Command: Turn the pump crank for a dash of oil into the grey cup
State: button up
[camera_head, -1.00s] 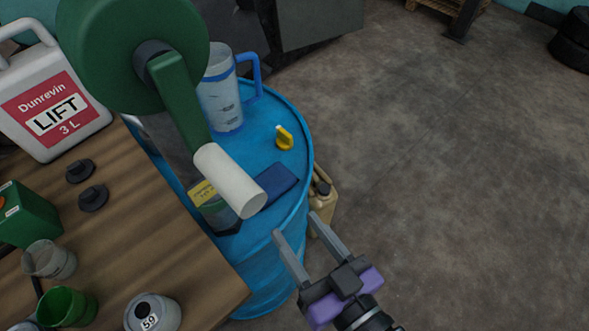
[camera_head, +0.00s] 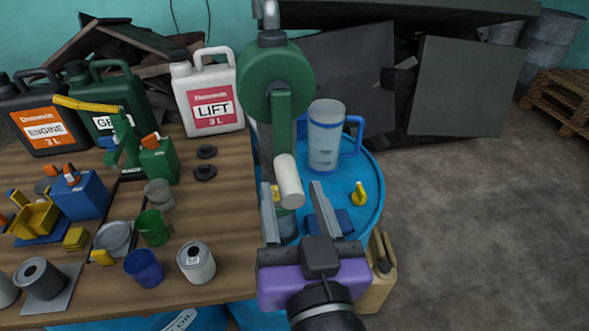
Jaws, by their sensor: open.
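The green pump (camera_head: 275,75) stands on the blue drum at centre. Its crank arm (camera_head: 281,120) hangs down to a white cylindrical handle (camera_head: 289,180). My gripper (camera_head: 292,186) is open, its two fingers pointing up the picture on either side of the handle's lower end. I cannot tell from this view whether the fingers are level with the handle or short of it. A grey cup (camera_head: 158,193) stands on the wooden table behind a green cup (camera_head: 152,228). The pump's outlet is not clearly visible.
A clear jug with a blue handle (camera_head: 325,140) and a yellow cap (camera_head: 358,194) are on the blue drum (camera_head: 372,160). The table (camera_head: 225,215) holds several oil cans, cups and a grey can (camera_head: 196,263). A tan canister (camera_head: 380,275) stands lower right.

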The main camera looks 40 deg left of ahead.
aim_at(285, 169)
jog(key=shift+p+x, duration=0.35)
jog(key=shift+x, duration=2.75)
grip_shut()
